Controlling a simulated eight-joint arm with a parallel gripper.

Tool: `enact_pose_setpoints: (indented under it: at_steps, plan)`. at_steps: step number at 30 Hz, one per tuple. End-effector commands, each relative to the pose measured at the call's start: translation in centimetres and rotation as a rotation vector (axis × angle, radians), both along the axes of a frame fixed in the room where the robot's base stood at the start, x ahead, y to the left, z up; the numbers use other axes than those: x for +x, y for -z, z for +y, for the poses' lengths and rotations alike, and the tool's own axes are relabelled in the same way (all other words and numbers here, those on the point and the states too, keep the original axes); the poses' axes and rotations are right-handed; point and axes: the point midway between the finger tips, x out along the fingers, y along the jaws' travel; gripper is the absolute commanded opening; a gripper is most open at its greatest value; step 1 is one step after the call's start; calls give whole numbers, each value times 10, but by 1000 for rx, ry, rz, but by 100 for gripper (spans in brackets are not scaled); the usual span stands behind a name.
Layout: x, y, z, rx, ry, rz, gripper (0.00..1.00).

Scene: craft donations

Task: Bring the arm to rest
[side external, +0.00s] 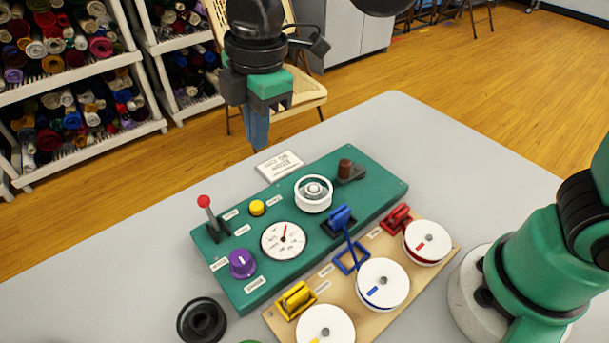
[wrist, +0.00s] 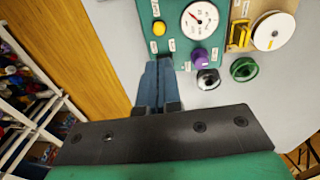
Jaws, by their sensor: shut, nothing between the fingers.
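My gripper (side external: 257,140) hangs above the far left edge of the grey table, pointing down, clear of the panel. Its blue fingers are shut with nothing between them; they also show in the wrist view (wrist: 158,68). The green control panel (side external: 360,208) lies below and to the right of it. The panel carries a red-tipped lever (side external: 204,202), a yellow button (side external: 257,208), a purple knob (side external: 242,264), a dial gauge (side external: 284,241) and a white round knob (side external: 313,193). In the wrist view the fingertips appear near the panel's edge, but no contact shows.
A wooden board (side external: 452,251) beside the panel holds white spools and yellow, blue and red clamp-like parts. A black ring-shaped part (side external: 201,321) lies at the front. A white card (side external: 279,164) lies behind the panel.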

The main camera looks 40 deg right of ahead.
Motion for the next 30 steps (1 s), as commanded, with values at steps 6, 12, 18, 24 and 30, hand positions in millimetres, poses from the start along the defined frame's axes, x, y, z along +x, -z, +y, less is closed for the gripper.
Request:
enact_pose_setpoints:
  at_steps: [6,12,18,24,30]
  plan:
    - [0,0,0,0,0,0,0]
    - [-2,-2,-23,39,166,-41,0]
    - [-16,1,-89,193,714,-171,0]
    - [-37,16,-142,390,1222,-296,0]
    - [-48,27,-164,508,1466,-356,0]
